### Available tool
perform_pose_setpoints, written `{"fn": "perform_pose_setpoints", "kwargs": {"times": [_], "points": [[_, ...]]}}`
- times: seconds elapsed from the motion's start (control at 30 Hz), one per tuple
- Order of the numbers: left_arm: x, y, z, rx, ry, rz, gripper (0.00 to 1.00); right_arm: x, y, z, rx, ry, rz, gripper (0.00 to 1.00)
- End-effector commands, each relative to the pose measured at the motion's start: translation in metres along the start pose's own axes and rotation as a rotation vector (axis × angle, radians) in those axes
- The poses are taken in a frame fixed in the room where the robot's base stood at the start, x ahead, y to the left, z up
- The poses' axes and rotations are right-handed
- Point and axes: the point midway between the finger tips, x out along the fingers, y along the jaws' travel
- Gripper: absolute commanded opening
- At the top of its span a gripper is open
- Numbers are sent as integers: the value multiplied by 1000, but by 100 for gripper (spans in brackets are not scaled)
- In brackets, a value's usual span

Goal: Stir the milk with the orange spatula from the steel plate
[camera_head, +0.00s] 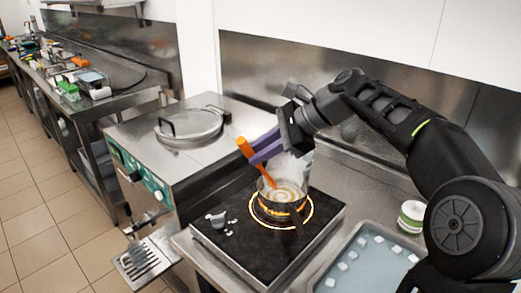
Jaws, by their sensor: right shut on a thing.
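The milk (287,193) is in a small pot (282,207) on the burner, and its surface shows a swirl. A bright orange ring glows around the pot's base. The orange spatula (247,152) leans to the left with its lower end in the pot. My right gripper (262,150), with purple fingers, is shut on the spatula above the pot. The spatula's lower tip is hidden in the milk. A faint haze rises above the pot. My left gripper is not in view.
A batch freezer (175,170) with a round lid (190,124) stands left. A tray (330,267) with white cubes and a white-and-green tub (411,216) are at right.

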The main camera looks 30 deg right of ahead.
Motion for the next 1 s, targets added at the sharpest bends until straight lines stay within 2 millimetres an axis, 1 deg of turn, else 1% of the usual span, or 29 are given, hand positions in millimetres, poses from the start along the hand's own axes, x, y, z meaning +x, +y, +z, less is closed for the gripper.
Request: {"fn": "perform_pose_setpoints", "kwargs": {"times": [0.1,0.7,1.0], "points": [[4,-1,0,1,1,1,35,5,0,-11,3,1,0,0],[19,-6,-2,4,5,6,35,25,0,-59,1,1,1,0],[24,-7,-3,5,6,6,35,30,0,-73,0,0,0,0]]}}
